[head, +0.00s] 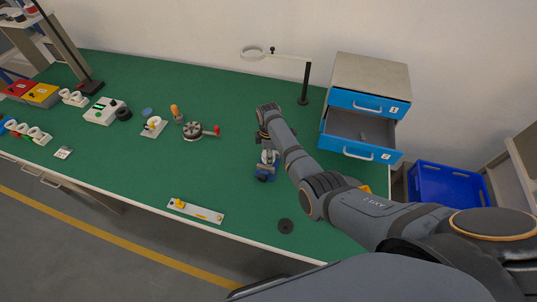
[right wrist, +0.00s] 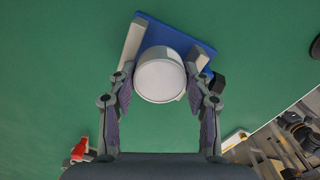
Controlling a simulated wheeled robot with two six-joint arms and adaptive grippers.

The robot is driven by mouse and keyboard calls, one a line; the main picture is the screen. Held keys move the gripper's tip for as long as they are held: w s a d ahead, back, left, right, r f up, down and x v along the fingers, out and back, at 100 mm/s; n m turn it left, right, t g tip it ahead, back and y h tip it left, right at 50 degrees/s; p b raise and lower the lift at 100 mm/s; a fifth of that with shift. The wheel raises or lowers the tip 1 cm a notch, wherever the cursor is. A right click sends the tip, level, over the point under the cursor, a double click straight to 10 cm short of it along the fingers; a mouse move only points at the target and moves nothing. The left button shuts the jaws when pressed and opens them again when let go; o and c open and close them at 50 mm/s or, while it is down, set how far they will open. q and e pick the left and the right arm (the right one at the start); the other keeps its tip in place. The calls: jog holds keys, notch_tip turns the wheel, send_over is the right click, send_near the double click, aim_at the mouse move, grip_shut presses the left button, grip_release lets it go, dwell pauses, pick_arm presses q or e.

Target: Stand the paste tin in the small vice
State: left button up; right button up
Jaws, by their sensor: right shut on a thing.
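The paste tin (right wrist: 160,76) is a round, pale grey tin, seen from above in the right wrist view. My right gripper (right wrist: 160,88) is shut on it, with one finger on each side. The small vice (right wrist: 150,22) has a blue base and pale grey jaws, and lies directly beyond and under the tin. The tin overlaps the space between the jaws in this view; I cannot tell whether it touches the vice. In the head view the vice (head: 264,176) stands on the green bench just below my right gripper (head: 267,146). My left gripper is not in view.
A round device with a red handle (head: 195,131) stands left of the vice. A plate with yellow parts (head: 195,210) and a black disc (head: 286,226) lie towards the front edge. A lamp post (head: 305,83) and a blue-fronted cabinet (head: 370,75) with its lower drawer open stand behind.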

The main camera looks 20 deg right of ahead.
jog(key=shift+r+p, duration=0.15)
jog(key=shift+p, duration=0.45)
dwell(0.7)
jog(key=shift+f, duration=0.25)
dwell(0.7)
jog(key=shift+r+p, duration=0.25)
jog(key=shift+p, duration=0.1)
dwell(0.6)
jog(key=o, duration=1.4)
notch_tip(320, 180, up, 12)
